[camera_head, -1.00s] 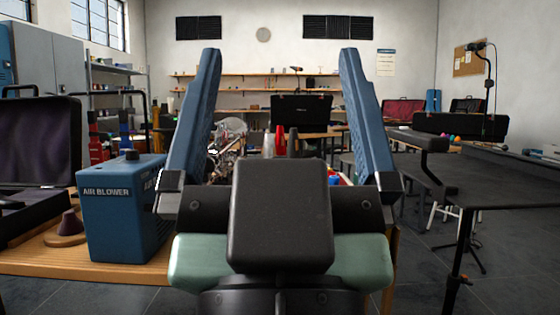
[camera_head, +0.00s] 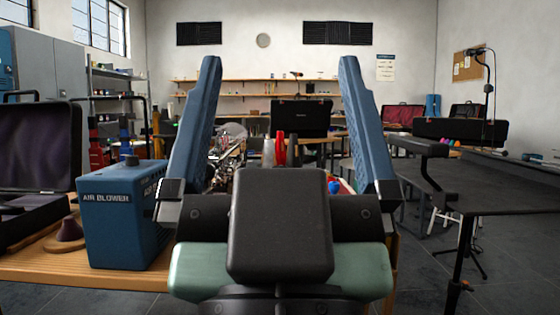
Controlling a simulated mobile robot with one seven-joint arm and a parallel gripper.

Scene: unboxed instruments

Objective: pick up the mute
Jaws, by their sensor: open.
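My gripper (camera_head: 280,64) is in the middle of the view, with its two long blue fingers spread wide apart and nothing between them. Beyond it, on the bench, stand a red cone-like piece (camera_head: 280,149), a grey one (camera_head: 268,152) and a dark one (camera_head: 293,150), close together between the fingers in the picture. A dark purple cone (camera_head: 68,229) stands on a round wooden base at the left. I cannot tell which of these is the mute. My gripper's body hides the lower parts of the middle pieces.
A blue air blower box (camera_head: 125,220) stands on the wooden bench (camera_head: 85,272) left of my gripper. An open dark case (camera_head: 38,150) is at the far left. Shiny metal instrument parts lie behind the left finger. A black table (camera_head: 500,190) is at the right, with floor between.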

